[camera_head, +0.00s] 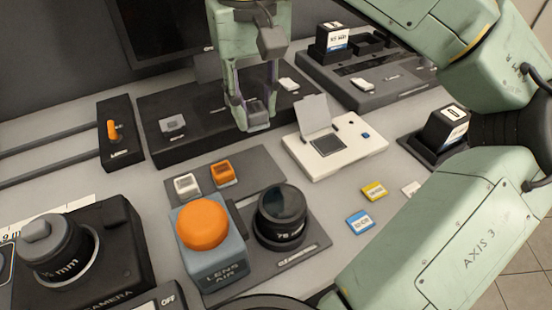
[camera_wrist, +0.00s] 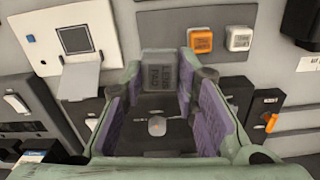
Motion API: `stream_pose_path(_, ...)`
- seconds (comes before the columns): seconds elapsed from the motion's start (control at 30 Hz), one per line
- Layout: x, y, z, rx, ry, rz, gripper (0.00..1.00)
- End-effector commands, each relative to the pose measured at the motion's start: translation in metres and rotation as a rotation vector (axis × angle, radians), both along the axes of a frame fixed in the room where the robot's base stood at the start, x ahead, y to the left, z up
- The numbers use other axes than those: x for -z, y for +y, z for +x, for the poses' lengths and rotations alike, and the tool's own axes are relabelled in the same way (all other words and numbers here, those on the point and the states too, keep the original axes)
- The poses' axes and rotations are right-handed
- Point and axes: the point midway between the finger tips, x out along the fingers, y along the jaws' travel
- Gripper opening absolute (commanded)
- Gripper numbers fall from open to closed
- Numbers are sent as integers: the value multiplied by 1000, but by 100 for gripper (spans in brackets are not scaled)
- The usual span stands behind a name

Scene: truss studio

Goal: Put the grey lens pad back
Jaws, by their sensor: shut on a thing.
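My gripper (camera_head: 257,112) is shut on the grey lens pad (camera_head: 254,107), a small block held between its fingertips. In the wrist view the pad (camera_wrist: 160,74) shows its lettered face between the purple-lined fingers. The pad is above the surface, near the front edge of the long black block. A grey tray (camera_head: 258,163) lies in front, with a white pad (camera_head: 187,185) and an orange pad (camera_head: 222,173) on it. In the wrist view both sit right of the held pad, and the tray has bare room beside the orange pad (camera_wrist: 200,41).
A white device with a raised flap (camera_head: 345,158) stands right of the tray. A blue lens-air bulb with orange top (camera_head: 203,225) and a dark lens (camera_head: 282,215) stand in front. The black block (camera_head: 208,139) lies behind, beside an orange-lever switch (camera_head: 115,140).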

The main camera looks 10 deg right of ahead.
Motion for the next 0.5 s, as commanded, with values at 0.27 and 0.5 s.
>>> stream_pose_path(0.27,28,9,-1,-108,3,3,0)
stream_pose_path(0.5,62,8,0,-100,0,-1,0)
